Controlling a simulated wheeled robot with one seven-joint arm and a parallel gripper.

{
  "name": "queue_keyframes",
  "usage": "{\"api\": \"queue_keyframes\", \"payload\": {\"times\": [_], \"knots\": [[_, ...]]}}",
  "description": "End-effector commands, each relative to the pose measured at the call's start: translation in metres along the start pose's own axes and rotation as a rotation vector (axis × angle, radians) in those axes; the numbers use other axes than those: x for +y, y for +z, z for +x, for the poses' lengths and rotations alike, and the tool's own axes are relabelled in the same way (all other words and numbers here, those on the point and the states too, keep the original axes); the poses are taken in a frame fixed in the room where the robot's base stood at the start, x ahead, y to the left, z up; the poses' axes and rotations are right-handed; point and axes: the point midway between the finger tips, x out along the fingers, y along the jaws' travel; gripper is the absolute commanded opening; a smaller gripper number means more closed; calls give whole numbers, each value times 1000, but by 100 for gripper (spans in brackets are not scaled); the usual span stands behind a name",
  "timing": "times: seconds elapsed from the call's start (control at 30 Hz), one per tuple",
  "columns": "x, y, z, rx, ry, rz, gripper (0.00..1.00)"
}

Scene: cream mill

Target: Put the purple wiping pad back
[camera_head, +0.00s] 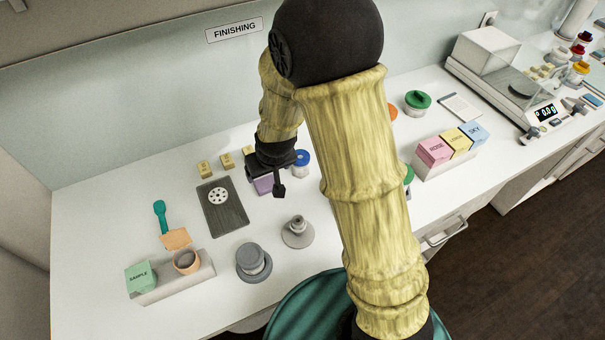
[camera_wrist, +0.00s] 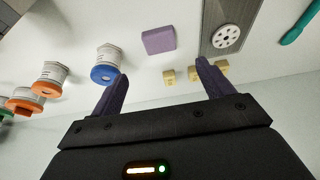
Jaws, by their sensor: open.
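The purple wiping pad (camera_head: 263,185) lies on the white counter, partly hidden by my gripper in the head view. In the wrist view the purple pad (camera_wrist: 158,40) lies flat and fully visible, beyond the fingertips and roughly centred between them. My gripper (camera_wrist: 161,72) is open with nothing between its two dark fingers. In the head view my gripper (camera_head: 272,182) hangs over the counter at the pad, between the dark grey board and the blue-lidded jar. I cannot tell its exact height above the pad.
The dark grey board (camera_head: 223,207) with a perforated white disc lies left of the pad. The blue-lidded jar (camera_head: 301,163) stands close on the right. Small yellow blocks (camera_head: 227,160) stand behind. A grey metal piece (camera_head: 297,233) stands in front. Bare counter surrounds these.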

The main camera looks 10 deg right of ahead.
Motion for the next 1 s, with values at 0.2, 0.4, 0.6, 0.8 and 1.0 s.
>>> {"api": "queue_keyframes", "payload": {"times": [0.2,0.4,0.6,0.8,1.0], "knots": [[32,21,-39,-31,13,68,80],[75,75,-101,-98,49,185,80],[95,120,-136,-152,83,259,80],[96,126,-139,-163,87,267,80],[96,126,-139,-161,86,266,80]]}}
